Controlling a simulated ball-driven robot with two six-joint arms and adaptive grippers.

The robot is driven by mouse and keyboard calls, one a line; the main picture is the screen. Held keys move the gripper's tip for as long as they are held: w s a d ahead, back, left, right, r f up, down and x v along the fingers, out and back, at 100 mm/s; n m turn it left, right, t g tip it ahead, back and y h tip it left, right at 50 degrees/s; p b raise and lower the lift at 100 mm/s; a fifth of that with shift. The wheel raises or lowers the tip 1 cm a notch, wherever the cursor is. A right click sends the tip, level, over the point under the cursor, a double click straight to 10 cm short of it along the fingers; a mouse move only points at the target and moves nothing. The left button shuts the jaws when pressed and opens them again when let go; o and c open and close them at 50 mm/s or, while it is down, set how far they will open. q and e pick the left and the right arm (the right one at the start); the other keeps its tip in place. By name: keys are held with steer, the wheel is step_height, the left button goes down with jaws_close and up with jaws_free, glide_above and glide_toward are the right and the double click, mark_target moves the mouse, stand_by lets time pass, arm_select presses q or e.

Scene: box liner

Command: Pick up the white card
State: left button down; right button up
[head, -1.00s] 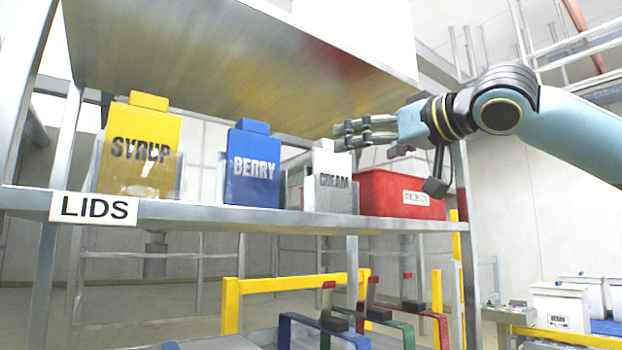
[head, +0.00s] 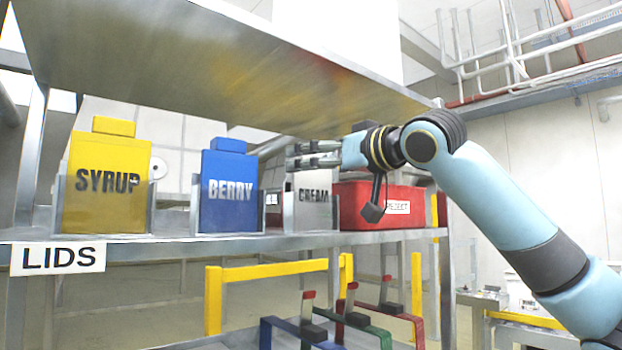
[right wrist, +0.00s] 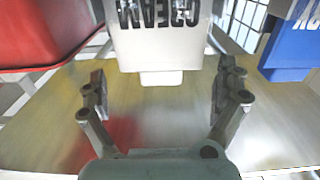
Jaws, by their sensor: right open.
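The white card (head: 313,196), lettered CREAM, stands upright in a metal holder on the shelf, right of the blue BERRY card (head: 229,190). Its top tab is hidden behind my right gripper (head: 291,156) in the head view. In the right wrist view the white card (right wrist: 160,42) appears upside down, with its tab (right wrist: 161,78) between the two open fingers of the right gripper (right wrist: 162,88). I see clear gaps on both sides of the tab. My left gripper is not in view.
A yellow SYRUP card (head: 107,185) stands at the left. A red REJECT bin (head: 365,205) is close right of the white card. A metal panel (head: 220,80) hangs above the shelf (head: 190,252), limiting the height. Coloured handled frames (head: 330,330) stand below.

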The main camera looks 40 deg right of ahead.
steer(key=shift+w+a+r+p, duration=0.15)
steer(key=shift+w+p, duration=0.1)
steer(key=shift+w, duration=0.35)
steer(key=shift+w+a+r+p, duration=0.1)
steer(key=shift+w+p, duration=0.15)
steer(key=shift+w, duration=0.35)
steer(key=shift+w+f, duration=0.1)
steer(key=shift+w, duration=0.3)
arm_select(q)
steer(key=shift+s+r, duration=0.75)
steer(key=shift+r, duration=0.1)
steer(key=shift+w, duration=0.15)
arm_select(e)
steer(key=c, duration=1)
steer(key=shift+o, duration=0.2)
